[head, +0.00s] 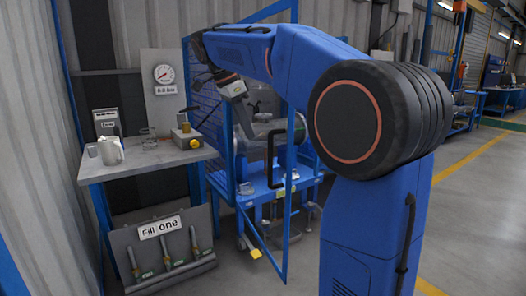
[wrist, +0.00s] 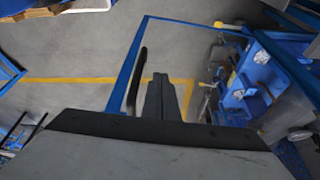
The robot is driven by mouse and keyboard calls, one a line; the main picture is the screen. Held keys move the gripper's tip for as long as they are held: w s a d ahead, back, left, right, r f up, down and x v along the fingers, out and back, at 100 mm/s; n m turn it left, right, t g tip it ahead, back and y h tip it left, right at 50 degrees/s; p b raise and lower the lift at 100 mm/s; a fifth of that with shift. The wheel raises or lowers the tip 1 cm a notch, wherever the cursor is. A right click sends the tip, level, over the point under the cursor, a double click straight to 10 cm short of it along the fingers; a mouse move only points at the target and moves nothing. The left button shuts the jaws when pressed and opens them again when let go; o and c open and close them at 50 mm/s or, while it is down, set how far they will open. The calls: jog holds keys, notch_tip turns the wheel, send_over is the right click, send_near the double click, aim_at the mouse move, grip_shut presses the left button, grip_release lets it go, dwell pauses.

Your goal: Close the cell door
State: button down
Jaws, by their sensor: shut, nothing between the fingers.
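The cell door is a blue frame (head: 288,215) with a see-through panel, standing open at the front of the cell. My gripper (wrist: 160,80) is shut and empty, just right of the handle in that view. I cannot tell whether it touches the handle or door. In the head view my wrist is up near the cell opening, and the fingertips are hard to make out.
The cell (head: 205,95) has blue mesh walls and a blue table (head: 262,185) inside with grey equipment. Left of it a workbench (head: 140,163) holds a mug and small parts. Below stands a "Fill one" rack (head: 165,250). Open floor lies right, with yellow lines.

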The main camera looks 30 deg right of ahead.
aim_at(271, 154)
jog(key=shift+s+d+f, duration=0.2)
jog(key=shift+d+f, duration=1.1)
jog(key=shift+f, duration=0.25)
jog(key=shift+s+d+f, duration=0.15)
jog(key=shift+d+f, duration=1.1)
jog(key=shift+f, duration=0.25)
jog(key=shift+s+d+f, duration=0.2)
jog(key=shift+d+f, duration=1.1)
jog(key=shift+f, duration=0.25)
